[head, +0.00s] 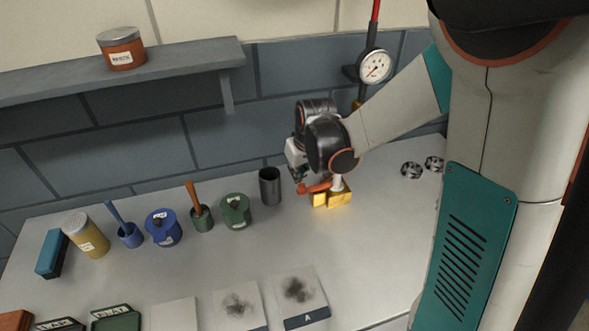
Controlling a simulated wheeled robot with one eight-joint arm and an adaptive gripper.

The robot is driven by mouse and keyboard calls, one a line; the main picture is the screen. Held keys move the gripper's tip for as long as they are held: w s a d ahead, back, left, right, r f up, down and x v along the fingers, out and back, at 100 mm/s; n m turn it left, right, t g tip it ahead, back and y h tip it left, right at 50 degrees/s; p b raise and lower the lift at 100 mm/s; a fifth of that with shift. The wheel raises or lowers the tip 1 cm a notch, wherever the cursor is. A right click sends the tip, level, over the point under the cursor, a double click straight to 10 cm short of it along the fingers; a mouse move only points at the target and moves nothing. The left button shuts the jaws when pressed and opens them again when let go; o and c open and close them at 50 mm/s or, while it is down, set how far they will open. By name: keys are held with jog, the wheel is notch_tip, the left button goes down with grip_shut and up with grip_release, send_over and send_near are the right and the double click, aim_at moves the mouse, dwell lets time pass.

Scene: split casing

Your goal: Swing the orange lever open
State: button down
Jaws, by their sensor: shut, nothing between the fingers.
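The orange lever (316,188) sits low at the back right of the table, beside a silver post on a yellow block (338,198). It points left from the post. My gripper (300,185) is right at the lever's left end, pointing down. Its fingers are small and dark here and partly merge with the lever. They look shut, with nothing held between them. I cannot tell whether they touch the lever. My wrist hides the area behind and above the post.
A dark cup (269,187) stands just left of the lever. A green pot (235,211), a blue pot (163,227) and a yellow shaker (85,236) stand further left. Two dark knobs (411,170) lie right. The table's front middle holds smudged sheets (239,306).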

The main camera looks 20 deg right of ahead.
aim_at(299, 194)
jog(key=shift+s+a+n+y, duration=0.2)
jog(key=shift+s+n+y, duration=0.15)
jog(key=shift+n, duration=0.55)
jog(key=s+n, duration=0.1)
jog(key=n, duration=0.2)
jog(key=s+n+g+y, duration=0.1)
jog(key=s+n, duration=0.1)
jog(key=shift+a+n+y, duration=0.1)
jog(key=shift+n+y, duration=0.15)
jog(key=shift+n, duration=0.15)
jog(key=s+n+g, duration=0.1)
jog(key=n, duration=0.1)
jog(key=s+d+n, duration=0.1)
jog(key=s+n, duration=0.1)
jog(key=n, duration=0.1)
jog(key=shift+d+g+y+b, duration=0.1)
jog(key=shift+g+y+b, duration=0.25)
jog(key=shift+g+y, duration=0.05)
jog(key=shift+s+d, duration=0.1)
jog(key=shift+s, duration=0.05)
dwell(0.5)
